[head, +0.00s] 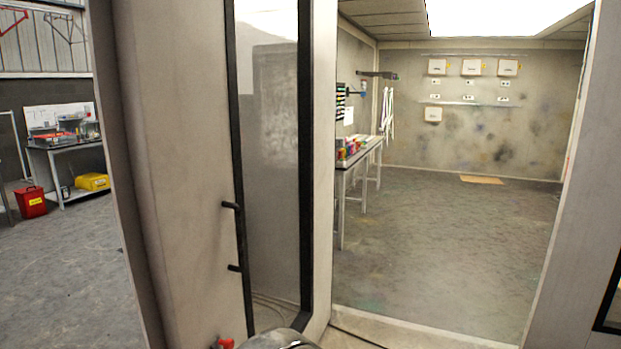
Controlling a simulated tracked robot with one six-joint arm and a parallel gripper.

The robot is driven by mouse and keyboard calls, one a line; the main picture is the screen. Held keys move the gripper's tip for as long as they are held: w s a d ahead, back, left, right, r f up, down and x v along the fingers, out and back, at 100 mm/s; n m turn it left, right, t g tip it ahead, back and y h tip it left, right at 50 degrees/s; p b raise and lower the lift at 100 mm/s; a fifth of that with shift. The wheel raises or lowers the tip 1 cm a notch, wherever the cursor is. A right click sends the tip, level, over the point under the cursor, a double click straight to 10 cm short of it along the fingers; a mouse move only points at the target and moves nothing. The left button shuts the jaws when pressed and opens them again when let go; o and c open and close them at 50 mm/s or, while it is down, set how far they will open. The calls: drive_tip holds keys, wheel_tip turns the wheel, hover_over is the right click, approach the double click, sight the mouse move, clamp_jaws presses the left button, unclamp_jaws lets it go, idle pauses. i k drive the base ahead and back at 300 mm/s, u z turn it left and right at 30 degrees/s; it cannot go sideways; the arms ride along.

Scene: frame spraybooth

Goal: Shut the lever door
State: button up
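The lever door appears as a tall narrow glazed leaf with a dark frame (306,180), left of the open doorway in the head view. It stands at a steep angle to me, clear of the opening. Two short black levers, an upper one (231,206) and a lower one (235,268), stick out along its left side. The doorway to its right is uncovered, and the booth floor (450,240) shows through it. My gripper cannot be made out; only a dark rounded part and a red bit show at the bottom edge, probably my arm.
A pale panel (175,150) stands left of the door, and a pale post (322,150) on its right. Inside the booth, a bench (365,152) with colourful containers lines the left wall. At far left are a workbench (70,145), a red container (31,201) and open floor.

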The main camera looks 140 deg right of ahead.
sight(165, 76)
drive_tip(key=z, duration=1.8)
drive_tip(key=i, duration=1.55)
drive_tip(key=z, duration=1.25)
